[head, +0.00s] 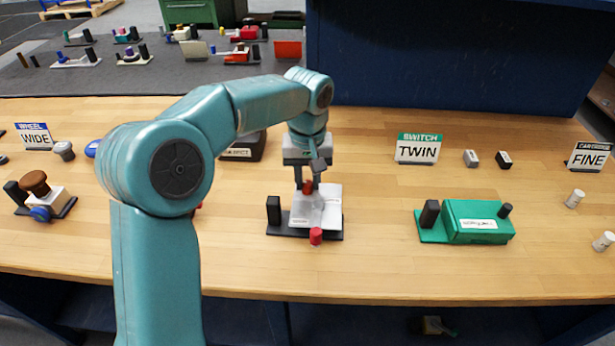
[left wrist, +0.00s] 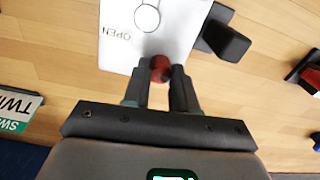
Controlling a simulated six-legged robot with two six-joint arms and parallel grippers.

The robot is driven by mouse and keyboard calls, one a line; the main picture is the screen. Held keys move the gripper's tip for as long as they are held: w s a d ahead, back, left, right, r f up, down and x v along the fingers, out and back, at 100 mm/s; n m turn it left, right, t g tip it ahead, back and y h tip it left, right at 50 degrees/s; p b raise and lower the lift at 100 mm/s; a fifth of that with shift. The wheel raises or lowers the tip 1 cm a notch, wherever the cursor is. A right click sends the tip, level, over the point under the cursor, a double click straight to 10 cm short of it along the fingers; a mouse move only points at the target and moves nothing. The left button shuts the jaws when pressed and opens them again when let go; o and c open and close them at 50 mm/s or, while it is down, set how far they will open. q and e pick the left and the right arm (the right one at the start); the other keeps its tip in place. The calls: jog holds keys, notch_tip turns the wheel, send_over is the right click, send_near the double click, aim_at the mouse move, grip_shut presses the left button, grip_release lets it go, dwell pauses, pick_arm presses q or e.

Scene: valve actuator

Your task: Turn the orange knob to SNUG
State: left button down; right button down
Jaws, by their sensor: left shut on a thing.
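A white valve block (head: 328,203) stands on a dark base near the middle of the bench. A red-orange knob (head: 308,187) sits at its far edge, and it also shows in the left wrist view (left wrist: 160,68). My left gripper (head: 307,184) points down there, its two fingers shut on this knob from both sides. In the left wrist view the block's top (left wrist: 180,30) carries the word OPEN, upside down, and a round outline. A second red knob (head: 316,236) is at the block's near side. I see no SNUG mark. My right gripper is not in view.
A black post (head: 274,210) stands on the base left of the block. A green unit (head: 478,221) with a TWIN sign (head: 417,149) behind it is to the right. A brown-knobbed unit (head: 36,183) is at the left.

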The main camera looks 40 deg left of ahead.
pick_arm(q)
jog(key=shift+m, duration=0.3)
jog(key=m+p, duration=0.2)
jog(key=m, duration=0.1)
jog(key=shift+r, duration=0.1)
jog(key=m+p, duration=0.2)
jog(key=m, duration=0.2)
jog(key=m+p, duration=0.1)
jog(key=m, duration=0.4)
jog(key=shift+d+m+p, duration=0.1)
jog(key=shift+m+p, duration=0.7)
jog(key=shift+m, duration=1.1)
jog(key=shift+f, duration=0.2)
jog(key=c, duration=0.9)
grip_release()
